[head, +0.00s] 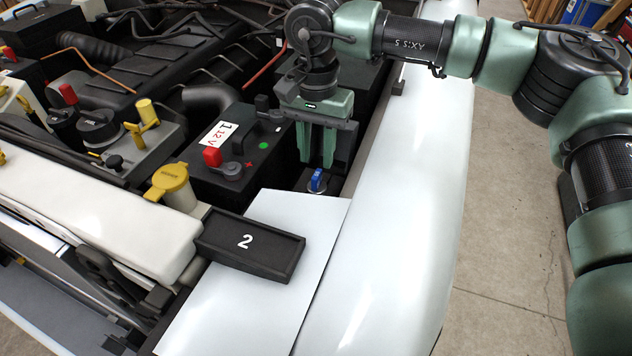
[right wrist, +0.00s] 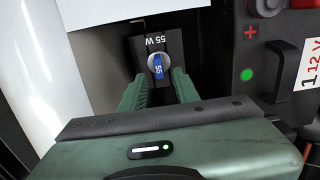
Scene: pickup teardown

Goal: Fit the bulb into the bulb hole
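A bulb with a blue top marked 55 (right wrist: 157,66) sits upright in a round silvery ring on a dark block marked 55 W (right wrist: 151,42). In the head view the blue bulb (head: 317,180) shows just below my right gripper (head: 316,164). My right gripper points down with its green fingers apart. In the right wrist view its fingertips (right wrist: 160,80) lie to either side of the bulb, with a gap on both sides. Whether the tips reach down past its top is hard to tell. My left gripper is not in view.
A 12 V battery (head: 238,150) with a red terminal cap stands close left of the gripper. A dark tray marked 2 (head: 248,246) lies on a white panel (head: 245,310) in front. The white fender (head: 415,190) runs along the right. Hoses and caps fill the left.

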